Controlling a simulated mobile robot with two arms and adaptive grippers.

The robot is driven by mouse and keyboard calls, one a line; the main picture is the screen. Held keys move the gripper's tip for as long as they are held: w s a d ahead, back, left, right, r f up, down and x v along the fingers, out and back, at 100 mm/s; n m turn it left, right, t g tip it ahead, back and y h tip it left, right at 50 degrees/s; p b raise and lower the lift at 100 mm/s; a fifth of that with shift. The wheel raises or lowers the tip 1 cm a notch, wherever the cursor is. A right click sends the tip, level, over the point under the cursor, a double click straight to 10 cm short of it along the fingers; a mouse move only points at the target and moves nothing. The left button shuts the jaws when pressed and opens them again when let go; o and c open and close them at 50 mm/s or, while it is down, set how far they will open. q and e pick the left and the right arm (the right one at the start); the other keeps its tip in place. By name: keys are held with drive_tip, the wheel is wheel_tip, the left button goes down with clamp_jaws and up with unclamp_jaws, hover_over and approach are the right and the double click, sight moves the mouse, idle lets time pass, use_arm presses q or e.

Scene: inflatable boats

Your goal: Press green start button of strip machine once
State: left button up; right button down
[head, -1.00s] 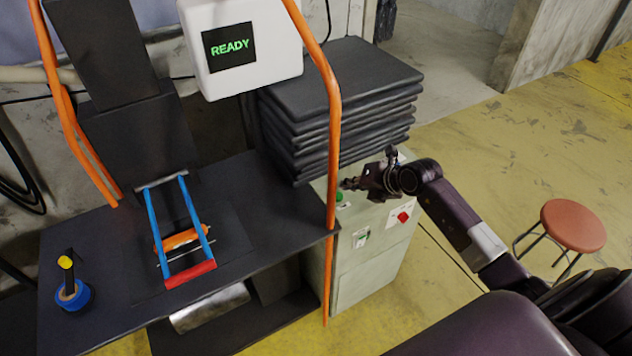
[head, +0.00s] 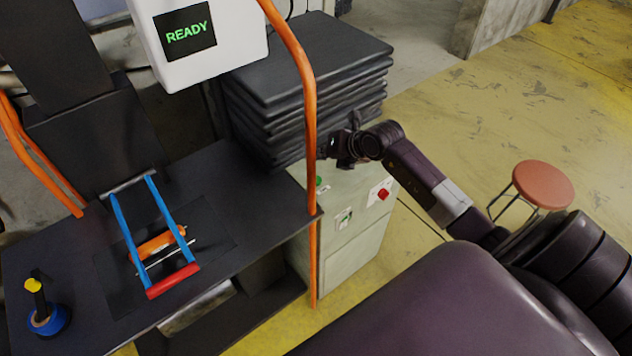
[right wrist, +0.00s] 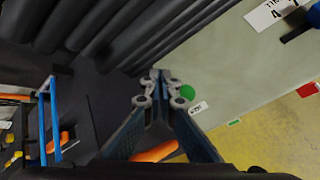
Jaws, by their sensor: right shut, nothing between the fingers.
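The green button (head: 319,181) sits on the top of the pale grey cabinet (head: 342,250), just right of the orange post. It also shows in the right wrist view (right wrist: 187,92), close beside the fingertips. My right gripper (head: 324,153) is shut and empty, above the green button in the head view. Its fingertips (right wrist: 160,98) appear left of the button in the right wrist view; no contact can be made out. The white display box (head: 197,40) reads READY in green. My left gripper is not in view.
A red button (head: 383,194) is on the cabinet. A stack of black mats (head: 320,60) stands behind my gripper, and an orange post (head: 307,110) is at its left. The dark table (head: 235,190) holds a blue-framed roller (head: 160,240). A red stool (head: 543,185) is at right.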

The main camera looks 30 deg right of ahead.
sight(318, 180)
wheel_tip(318, 180, down, 3)
drive_tip(key=shift+s+f+b, duration=0.1)
drive_tip(key=shift+b, duration=0.9)
wheel_tip(318, 180, down, 3)
drive_tip(key=shift+f+b, duration=0.1)
drive_tip(key=shift+b, duration=1.1)
drive_tip(key=shift+f, duration=0.2)
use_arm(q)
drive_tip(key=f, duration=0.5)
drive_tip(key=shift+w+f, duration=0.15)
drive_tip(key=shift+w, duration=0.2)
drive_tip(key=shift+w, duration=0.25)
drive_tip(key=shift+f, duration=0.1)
use_arm(e)
drive_tip(key=shift+f, duration=0.1)
use_arm(q)
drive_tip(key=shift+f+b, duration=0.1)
drive_tip(key=shift+b, duration=0.25)
use_arm(e)
drive_tip(key=shift+f, duration=0.3)
